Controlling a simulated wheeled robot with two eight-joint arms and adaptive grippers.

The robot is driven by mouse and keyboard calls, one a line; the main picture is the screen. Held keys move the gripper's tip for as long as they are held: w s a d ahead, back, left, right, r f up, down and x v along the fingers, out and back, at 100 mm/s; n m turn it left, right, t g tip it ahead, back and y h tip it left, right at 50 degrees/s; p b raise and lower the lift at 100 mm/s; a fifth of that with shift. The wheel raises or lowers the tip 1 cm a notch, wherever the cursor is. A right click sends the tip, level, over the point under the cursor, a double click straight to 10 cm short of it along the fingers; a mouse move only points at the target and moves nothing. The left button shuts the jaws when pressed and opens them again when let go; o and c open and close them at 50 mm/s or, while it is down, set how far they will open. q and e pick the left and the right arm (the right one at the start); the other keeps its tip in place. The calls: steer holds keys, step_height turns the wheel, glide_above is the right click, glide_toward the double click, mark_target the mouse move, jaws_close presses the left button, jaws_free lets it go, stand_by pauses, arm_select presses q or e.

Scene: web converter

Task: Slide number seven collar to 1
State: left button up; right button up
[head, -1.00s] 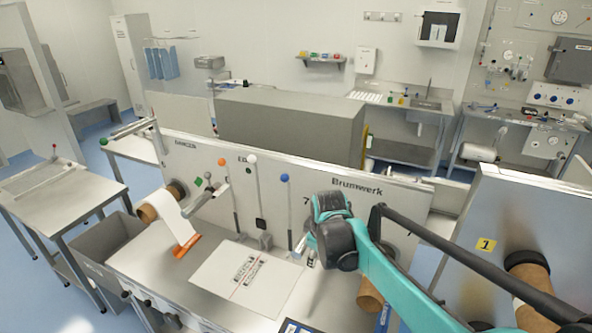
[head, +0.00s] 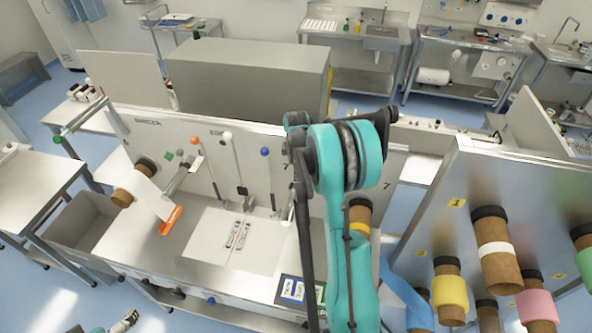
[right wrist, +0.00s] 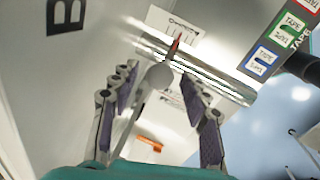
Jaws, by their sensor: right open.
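In the right wrist view, my right gripper (right wrist: 160,118) is open, its fingers on either side of a grey round-ended piece (right wrist: 158,78). A red pointer (right wrist: 175,46) shows just beyond this piece, near a shiny metal bar (right wrist: 222,82) and a white marked card (right wrist: 172,20). The piece may be the collar; its number is not readable. I cannot tell whether the fingers touch it. My left gripper (head: 126,320) shows small at the bottom left edge.
Levers with orange, white and blue (head: 265,152) knobs stand left of my right arm. A printed sheet (head: 232,240) lies on the bench. A panel with a yellow "1" tag (head: 456,203) and several rolls (head: 497,255) stands at right. Tape labels (right wrist: 262,60) show in the wrist view.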

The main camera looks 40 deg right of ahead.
steer(key=shift+w+d+f, duration=0.1)
steer(key=shift+w+f, duration=0.1)
steer(key=shift+f, duration=0.65)
steer(key=shift+s, duration=0.1)
